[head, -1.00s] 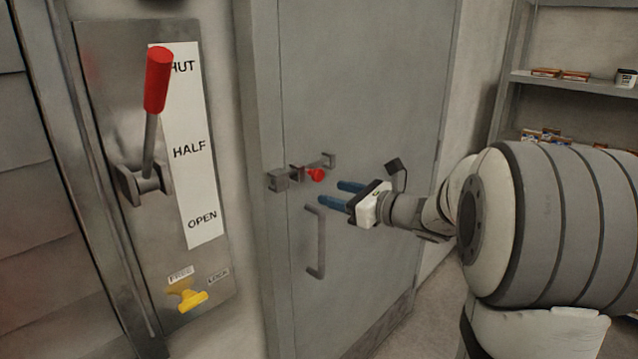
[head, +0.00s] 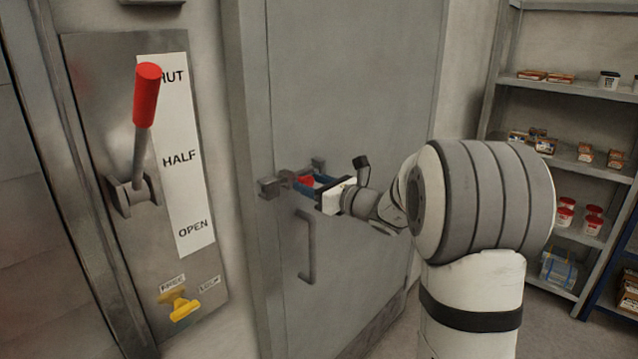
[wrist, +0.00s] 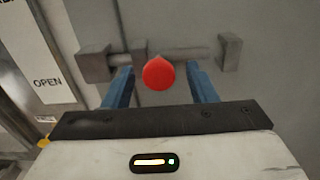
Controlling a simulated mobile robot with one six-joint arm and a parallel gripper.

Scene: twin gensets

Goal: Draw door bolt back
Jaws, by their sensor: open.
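The door bolt (wrist: 185,53) is a grey rod lying level across the grey door (head: 350,90), above the door handle (head: 307,245). Its red knob (wrist: 158,75) faces the wrist camera. A bracket (wrist: 230,52) stands at the right end and a block (wrist: 95,63) at the left, by the door's edge. My gripper (wrist: 158,88) is open, with one blue finger on each side of the red knob in the wrist view. In the head view the blue fingers (head: 309,184) are around the knob, which shows between them. I cannot tell whether either finger touches it.
Left of the door is a metal panel with a red-handled lever (head: 146,95) near SHUT and a yellow catch (head: 180,306) below. Shelves (head: 570,90) with packages and tubs stand at the right. The door handle sticks out just below the bolt.

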